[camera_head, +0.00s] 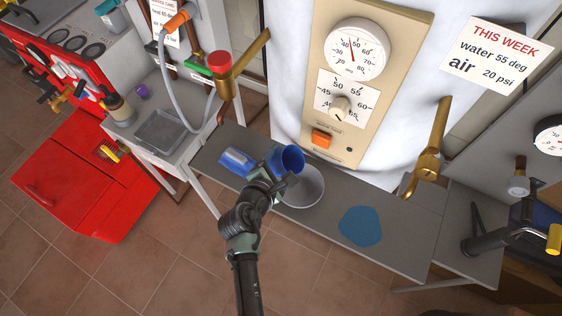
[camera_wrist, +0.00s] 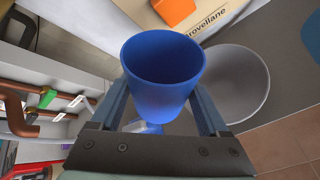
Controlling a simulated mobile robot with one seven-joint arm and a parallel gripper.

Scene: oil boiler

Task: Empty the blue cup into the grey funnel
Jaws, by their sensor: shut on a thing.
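The blue cup (camera_head: 288,159) is held by my gripper (camera_head: 274,172) above the bench, at the upper left of the grey funnel (camera_head: 304,190). The cup looks tilted, its mouth facing right in the head view. In the wrist view the cup (camera_wrist: 163,95) sits between the two fingers of my gripper (camera_wrist: 162,108), which is shut on it. I look partly into the dark blue inside and cannot make out any contents. The funnel (camera_wrist: 245,85) shows right of the cup there, its wide mouth partly hidden behind the cup and a finger.
A blue object (camera_head: 236,161) lies on the bench left of the cup. A flat blue round patch (camera_head: 360,226) is on the bench (camera_head: 400,240) right of the funnel. The boiler panel (camera_head: 350,90) with dials and orange switch (camera_head: 320,138) rises behind. Brass pipes stand at both sides.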

